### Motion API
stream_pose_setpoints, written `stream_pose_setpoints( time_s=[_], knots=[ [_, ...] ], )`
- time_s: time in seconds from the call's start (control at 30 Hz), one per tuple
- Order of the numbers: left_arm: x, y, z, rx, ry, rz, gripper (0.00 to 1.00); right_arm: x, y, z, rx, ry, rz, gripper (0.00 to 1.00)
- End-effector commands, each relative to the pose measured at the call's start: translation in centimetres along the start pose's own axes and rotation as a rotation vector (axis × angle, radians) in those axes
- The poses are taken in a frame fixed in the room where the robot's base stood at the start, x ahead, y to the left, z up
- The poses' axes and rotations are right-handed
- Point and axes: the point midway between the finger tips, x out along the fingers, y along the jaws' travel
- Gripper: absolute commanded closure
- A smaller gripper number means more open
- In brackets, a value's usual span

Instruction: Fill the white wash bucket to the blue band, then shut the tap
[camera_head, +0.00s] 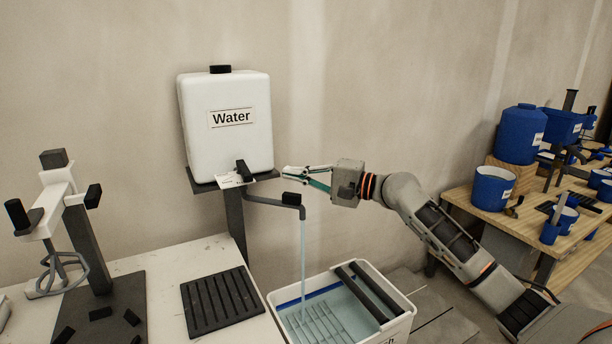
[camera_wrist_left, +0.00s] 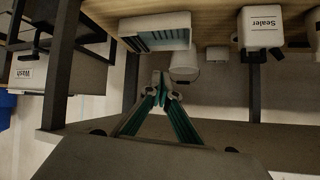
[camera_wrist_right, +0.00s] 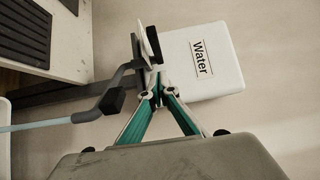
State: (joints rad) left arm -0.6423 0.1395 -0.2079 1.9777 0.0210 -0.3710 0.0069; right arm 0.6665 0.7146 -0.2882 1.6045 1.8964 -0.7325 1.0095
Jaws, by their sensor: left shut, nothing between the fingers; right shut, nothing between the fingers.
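The white wash bucket (camera_head: 403,327) stands below the spout at lower centre, holding pale blue water (camera_head: 345,312). Its blue band (camera_head: 308,294) shows on the inner far wall, just above the water surface. A water stream (camera_head: 303,255) runs from the grey tap pipe (camera_head: 270,203) into the bucket; it also shows in the right wrist view (camera_wrist_right: 40,124). A black block (camera_head: 291,198) sits on the pipe. My right gripper (camera_head: 287,172) is shut and empty, close to the tap fittings; I cannot tell whether it touches them. My left gripper (camera_wrist_left: 161,78) is shut and empty.
The white water tank (camera_head: 225,140) stands on a dark bracket above the pipe. A black slotted mat (camera_head: 222,302) lies on the white table, left of the bucket. Dark bars (camera_head: 362,292) cross the bucket's right part. Blue containers (camera_head: 520,133) stand on a wooden table at right.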

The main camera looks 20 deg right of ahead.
Motion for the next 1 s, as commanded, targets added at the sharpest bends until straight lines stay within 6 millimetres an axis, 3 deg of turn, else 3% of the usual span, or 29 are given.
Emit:
stream_pose_setpoints(
  time_s=[0.2,0.4,1.0],
  knots=[
    [-0.1,0.1,0.0,-0.003,-0.002,0.003,1.0,4.3,-0.1,0.1,0.0,-0.001,-0.001,1.0],
    [-0.5,0.2,-0.2,-0.006,-0.007,0.006,1.0,6.1,-0.1,2.1,-0.003,-0.001,0.001,1.0],
    [-0.7,0.2,-0.5,-0.005,-0.005,0.006,1.0,6.9,0.1,2.9,-0.002,0.001,0.002,1.0]
  ],
)
